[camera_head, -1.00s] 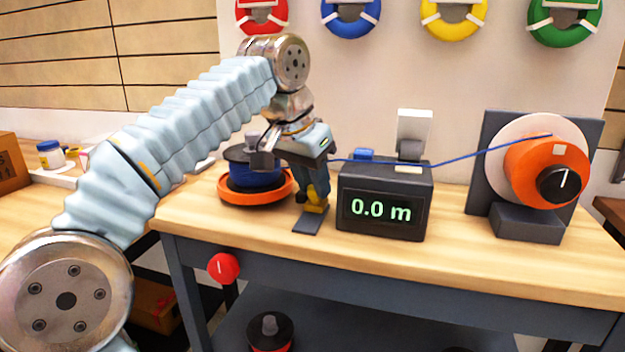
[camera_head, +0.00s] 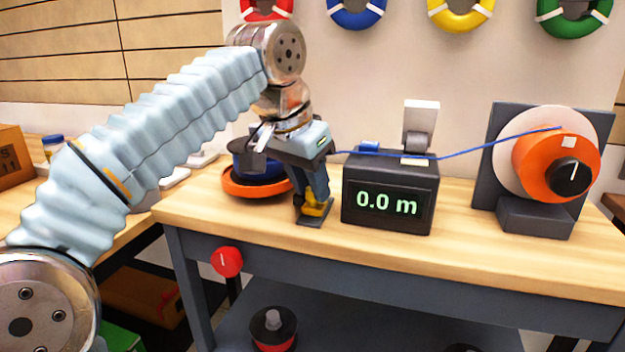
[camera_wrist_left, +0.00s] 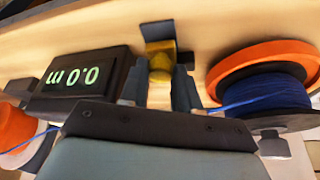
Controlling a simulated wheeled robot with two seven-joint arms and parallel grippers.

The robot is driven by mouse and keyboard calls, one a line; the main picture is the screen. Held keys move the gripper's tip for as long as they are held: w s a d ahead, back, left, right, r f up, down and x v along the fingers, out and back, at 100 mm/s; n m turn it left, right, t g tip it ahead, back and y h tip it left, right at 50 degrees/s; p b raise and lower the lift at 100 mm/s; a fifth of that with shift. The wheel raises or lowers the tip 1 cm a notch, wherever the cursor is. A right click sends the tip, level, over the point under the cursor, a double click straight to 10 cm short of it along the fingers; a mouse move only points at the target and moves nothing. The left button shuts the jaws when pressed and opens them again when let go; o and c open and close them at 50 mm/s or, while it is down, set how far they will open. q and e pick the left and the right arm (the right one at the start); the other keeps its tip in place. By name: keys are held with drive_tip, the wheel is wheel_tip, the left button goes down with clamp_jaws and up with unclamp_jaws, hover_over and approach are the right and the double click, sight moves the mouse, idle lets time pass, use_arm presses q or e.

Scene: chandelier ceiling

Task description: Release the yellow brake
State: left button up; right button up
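The yellow brake (camera_head: 318,206) is a small yellow piece on a dark base plate at the front of the workbench, left of the meter box. It also shows in the left wrist view (camera_wrist_left: 160,66), top centre. My left gripper (camera_head: 313,196) points down over it. In the left wrist view its two fingers (camera_wrist_left: 160,84) stand apart, one on each side of the yellow piece. Whether they touch it is unclear, and the fingers hide part of it. My right gripper is in neither view.
The black meter box (camera_head: 388,194) reading 0.0 m stands close right of the brake. A blue rope (camera_head: 470,154) runs from the spool (camera_wrist_left: 268,92) in an orange dish (camera_head: 247,190) to the orange drum (camera_head: 545,163). A red knob (camera_head: 227,262) is below the bench edge.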

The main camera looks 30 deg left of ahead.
use_arm(q)
drive_tip(key=o, duration=0.4)
drive_tip(key=shift+s, duration=0.15)
drive_tip(key=p+v, duration=0.5)
drive_tip(key=v, duration=0.8)
drive_tip(key=shift+r, duration=0.4)
drive_tip(key=shift+s, duration=0.1)
